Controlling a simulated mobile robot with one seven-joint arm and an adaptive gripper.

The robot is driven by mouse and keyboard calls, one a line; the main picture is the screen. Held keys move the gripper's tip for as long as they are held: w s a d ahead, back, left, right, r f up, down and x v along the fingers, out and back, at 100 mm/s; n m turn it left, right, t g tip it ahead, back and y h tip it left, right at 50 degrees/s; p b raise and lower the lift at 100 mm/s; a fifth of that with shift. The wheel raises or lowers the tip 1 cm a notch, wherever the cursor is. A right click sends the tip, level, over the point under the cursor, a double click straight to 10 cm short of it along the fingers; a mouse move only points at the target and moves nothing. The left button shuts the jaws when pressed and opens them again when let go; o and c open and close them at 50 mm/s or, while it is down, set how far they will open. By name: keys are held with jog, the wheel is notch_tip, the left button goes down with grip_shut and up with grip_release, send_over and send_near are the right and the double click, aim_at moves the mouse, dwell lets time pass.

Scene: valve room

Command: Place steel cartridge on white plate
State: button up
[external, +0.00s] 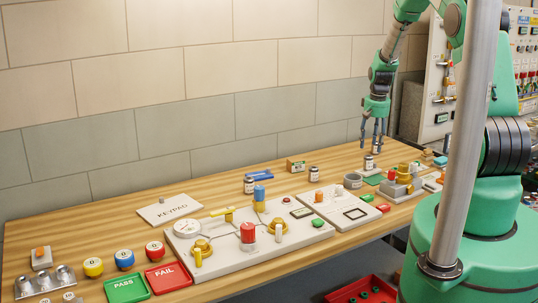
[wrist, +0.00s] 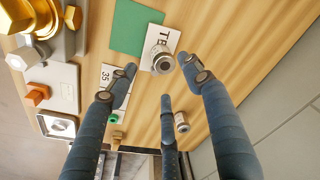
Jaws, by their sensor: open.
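The steel cartridge (wrist: 160,58) is a short silvery cylinder, seen nearly from above in the wrist view. It appears to stand upright on the white plate (wrist: 170,39), covering part of its printed letters; "TE" shows beside it. The cartridge also shows in the external view (external: 369,163), below my gripper. My gripper (wrist: 160,80) is open, with its three fingers spread and nothing between them. In the external view my gripper (external: 373,141) hangs above the far part of the table, apart from the cartridge.
A green square (wrist: 136,28) lies beside the white plate. A small dark-labelled jar (wrist: 181,122) stands close to the fingers. A brass-topped fixture (external: 406,170) is nearby. A grey ring (external: 353,181) sits to the left. Wood is clear toward the wall.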

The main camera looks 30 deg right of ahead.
jog(key=shift+s+a+r, duration=0.1)
jog(key=shift+s+r, duration=0.05)
jog(key=shift+r, duration=1.05)
jog(key=shift+s+r, duration=0.1)
jog(key=shift+r, duration=1.1)
jog(key=s+a+r+n+t, duration=0.1)
jog(key=s+a+r, duration=0.3)
jog(key=a+r, duration=0.45)
jog(key=s+a+r+n, duration=0.1)
jog(key=s+a+r, duration=0.35)
jog(key=r, duration=0.65)
jog(key=s+a+r+n+t, duration=0.1)
jog(key=s+a+r, duration=0.3)
jog(key=a+r, duration=0.45)
jog(key=s+a+r, duration=0.3)
jog(key=s+a, duration=0.1)
jog(key=s, duration=0.4)
jog(key=s+a+r+n+t, duration=0.1)
jog(key=s+a, duration=0.3)
jog(key=s, duration=0.5)
jog(key=s+a+r+n+t, duration=0.1)
jog(key=s+a+r, duration=0.3)
jog(key=s, duration=0.5)
jog(key=shift+r, duration=0.3)
jog(key=shift+w, duration=0.1)
